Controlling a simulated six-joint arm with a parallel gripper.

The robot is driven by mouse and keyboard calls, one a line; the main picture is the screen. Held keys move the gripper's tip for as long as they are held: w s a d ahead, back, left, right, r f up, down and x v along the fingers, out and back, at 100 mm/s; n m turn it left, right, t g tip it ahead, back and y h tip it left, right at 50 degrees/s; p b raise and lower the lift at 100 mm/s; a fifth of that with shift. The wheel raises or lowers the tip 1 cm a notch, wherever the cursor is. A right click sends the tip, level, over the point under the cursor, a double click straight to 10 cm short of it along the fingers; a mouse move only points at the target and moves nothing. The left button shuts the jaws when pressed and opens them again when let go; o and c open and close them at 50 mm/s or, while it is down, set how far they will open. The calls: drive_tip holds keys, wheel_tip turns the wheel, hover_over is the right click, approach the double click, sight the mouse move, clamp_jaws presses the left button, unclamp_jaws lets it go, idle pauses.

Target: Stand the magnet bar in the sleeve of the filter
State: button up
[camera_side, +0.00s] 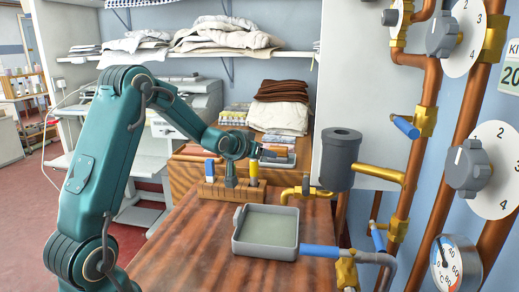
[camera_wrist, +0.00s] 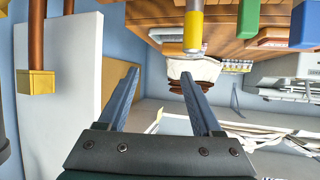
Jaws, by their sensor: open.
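The filter (camera_side: 340,158) is a dark grey upright cylinder with a hole in its top, on brass pipes at the right in the side view. Several coloured bars stand in a wooden rack (camera_side: 218,192): blue (camera_side: 210,168), yellow (camera_side: 253,173) and green. The wrist view shows the yellow bar (camera_wrist: 193,30) with a silvery end, the green bar (camera_wrist: 248,18) and the blue bar (camera_wrist: 303,24). No label tells which is the magnet bar. My gripper (camera_side: 275,153) is open and empty, above the rack near the yellow bar; its fingers also show in the wrist view (camera_wrist: 157,78). The filter's inside is hidden.
A grey shallow tray (camera_side: 265,252) sits on the wooden bench (camera_side: 195,245) before the rack. Brass and copper pipes (camera_side: 405,190), blue-handled valves and dials crowd the right. Folded cloths (camera_side: 280,117) lie behind. The bench left of the tray is clear.

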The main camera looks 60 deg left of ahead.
sight(252, 168)
drive_tip(key=shift+n+y, duration=0.3)
drive_tip(key=shift+y, duration=0.1)
drive_tip(key=a+f, duration=0.2)
drive_tip(key=f, duration=0.1)
drive_tip(key=a+f, duration=0.3)
drive_tip(key=shift+w, duration=0.2)
drive_tip(key=shift+f, duration=0.45)
drive_tip(key=shift+x, duration=2.45)
drive_tip(key=shift+r, duration=0.1)
clamp_jaws()
